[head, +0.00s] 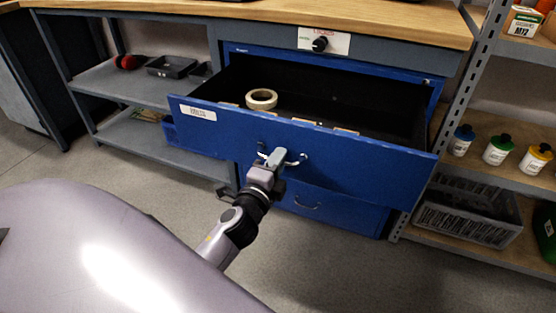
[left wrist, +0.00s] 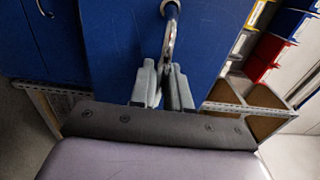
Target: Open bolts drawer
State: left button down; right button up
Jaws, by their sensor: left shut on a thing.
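The blue bolts drawer (head: 330,160) is pulled well out of the blue cabinet, and its black inside shows. A white label (head: 198,113) is on the left of its front; the print is too small to read surely. My left gripper (head: 274,160) is shut on the drawer's metal handle (head: 297,160) at the middle of the front. In the left wrist view the gripper fingers (left wrist: 162,88) close around the curved handle (left wrist: 171,32). A roll of tape (head: 261,99) lies in the drawer near the left. My right gripper is out of view.
A shut blue drawer (head: 310,206) sits below. A wooden worktop (head: 380,20) is above. Shelves on the right hold several bottles (head: 498,149) and a grey crate (head: 468,222). Grey shelves (head: 130,82) stand left. The floor in front is clear.

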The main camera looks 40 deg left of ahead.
pick_arm(q)
jog(key=c, duration=1.3)
grip_release()
jog(key=shift+s, duration=0.1)
jog(key=v, duration=0.7)
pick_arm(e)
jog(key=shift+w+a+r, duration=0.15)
pick_arm(q)
jog(key=shift+d, duration=0.1)
